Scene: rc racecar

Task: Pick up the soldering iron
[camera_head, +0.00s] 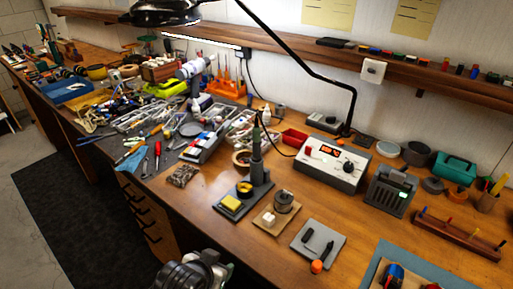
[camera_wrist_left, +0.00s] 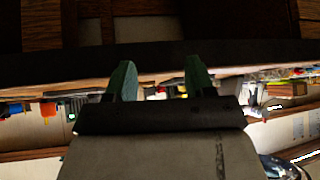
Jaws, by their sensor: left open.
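The soldering iron (camera_head: 257,140) appears to stand upright in its holder, with its dark green handle at the top and its lower part hidden. The stand (camera_head: 262,188) has a dark base with a yellow sponge (camera_head: 231,202) at its front. The soldering station (camera_head: 333,165), with a lit red display, is to the right. In the left wrist view, my left gripper (camera_wrist_left: 160,78) is open, with two green fingers apart and nothing between them. Part of my arm shows at the bottom of the head view, well in front of the stand. My right gripper is not in view.
A lamp arm (camera_head: 345,105) rises behind. Tools and parts crowd the left bench. Bare wood lies in front of the stand.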

